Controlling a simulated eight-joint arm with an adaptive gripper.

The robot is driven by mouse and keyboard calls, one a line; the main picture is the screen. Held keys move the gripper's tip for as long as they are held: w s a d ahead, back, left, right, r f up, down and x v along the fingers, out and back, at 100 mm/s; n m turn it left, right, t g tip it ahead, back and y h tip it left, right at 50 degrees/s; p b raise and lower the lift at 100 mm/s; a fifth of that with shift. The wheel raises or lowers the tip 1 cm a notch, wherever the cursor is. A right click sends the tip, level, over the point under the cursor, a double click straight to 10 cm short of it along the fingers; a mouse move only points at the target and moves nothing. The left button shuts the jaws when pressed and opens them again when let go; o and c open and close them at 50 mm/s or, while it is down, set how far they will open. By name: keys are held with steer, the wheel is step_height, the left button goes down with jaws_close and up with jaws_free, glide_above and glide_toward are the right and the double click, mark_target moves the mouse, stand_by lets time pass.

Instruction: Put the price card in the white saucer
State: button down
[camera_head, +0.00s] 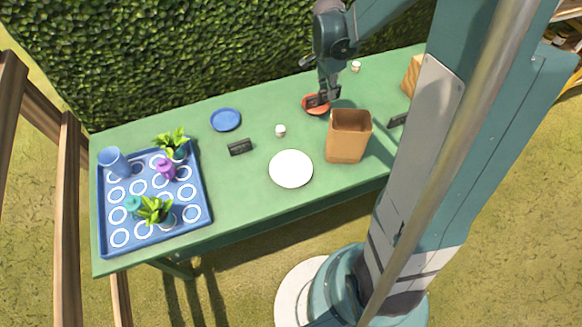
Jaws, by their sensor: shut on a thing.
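My gripper (327,93) is at the back of the green table, over the orange saucer (316,109). It is shut on a small dark price card (315,100), which shows in front of that saucer. I cannot tell whether the card touches the saucer. The white saucer (291,168) lies empty near the front middle of the table, in front and to the left of my gripper. Another dark card (240,147) stands left of the white saucer. A third dark card (398,120) is at the right, partly hidden by my arm.
A brown paper bag (347,137) stands right of the white saucer. A small white pot (280,130) and a blue saucer (225,120) are behind it. A blue tray (204,207) with plants and vessels fills the left end. A hedge (180,50) borders the table's back.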

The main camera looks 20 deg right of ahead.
steer(key=s+a, duration=1.6)
steer(key=a, duration=0.4)
steer(key=shift+a+f, duration=0.3)
steer(key=shift+f, duration=0.05)
steer(key=b, duration=0.2)
glide_toward(293, 169)
steer(key=shift+d+f, duration=0.3)
steer(key=shift+f, duration=0.05)
steer(key=shift+f+b, duration=0.85)
steer(key=shift+f, duration=1.2)
steer(key=shift+f, duration=0.2)
